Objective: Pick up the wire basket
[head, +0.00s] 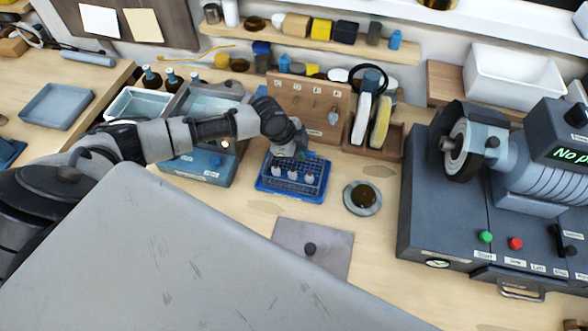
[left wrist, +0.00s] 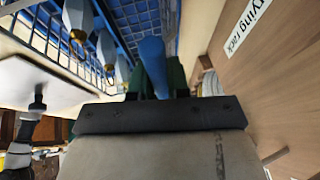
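The wire basket (head: 307,178) stands in the blue tray (head: 262,187) on the bench, with several small pale bulb-like pieces in it. My left gripper (head: 300,153) reaches in from the left and points down at the basket's back edge. In the left wrist view, the gripper's dark green fingers (left wrist: 158,84) sit close on both sides of a blue handle (left wrist: 152,58), with no clear gap showing. The basket's wires (left wrist: 45,42) and hanging pieces show beside it. Any lift off the tray is too small to tell. My right gripper is out of view.
A wooden board with hooks (head: 308,104) stands just behind the basket. A blue-grey box (head: 200,166) is to the left. A round dish (head: 362,198) and a grey plate with a black knob (head: 325,243) lie nearby. A large machine (head: 440,215) fills the right.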

